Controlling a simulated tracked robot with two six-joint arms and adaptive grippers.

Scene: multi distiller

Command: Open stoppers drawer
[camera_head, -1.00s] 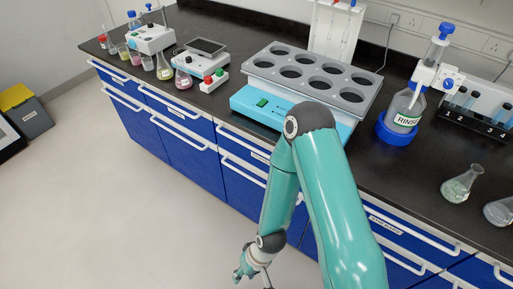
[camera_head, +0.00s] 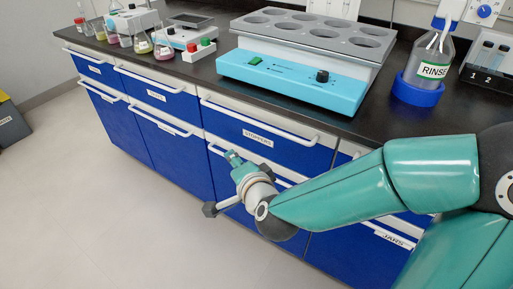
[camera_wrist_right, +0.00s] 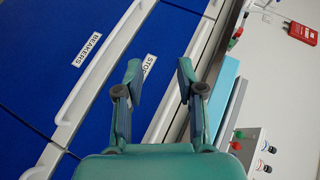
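The stoppers drawer (camera_head: 262,134) is the blue top-row drawer below the teal-fronted block, with a white label and a long white bar handle (camera_head: 250,114). It looks shut. My right gripper (camera_head: 234,157) is just in front of the drawer's lower part, below the handle. In the right wrist view my right gripper (camera_wrist_right: 158,72) is open, with nothing held. The partly hidden label "STO" (camera_wrist_right: 148,66) shows between its fingers, and the drawer's handle (camera_wrist_right: 166,112) passes behind that gap. Contact with the handle cannot be seen. My left gripper is out of view.
A beakers cupboard (camera_wrist_right: 75,70) with its own white handle sits below the drawer. On the black bench stand a block with round holes (camera_head: 310,35), a rinse bottle (camera_head: 430,65) in a blue holder and several flasks. The floor in front is clear.

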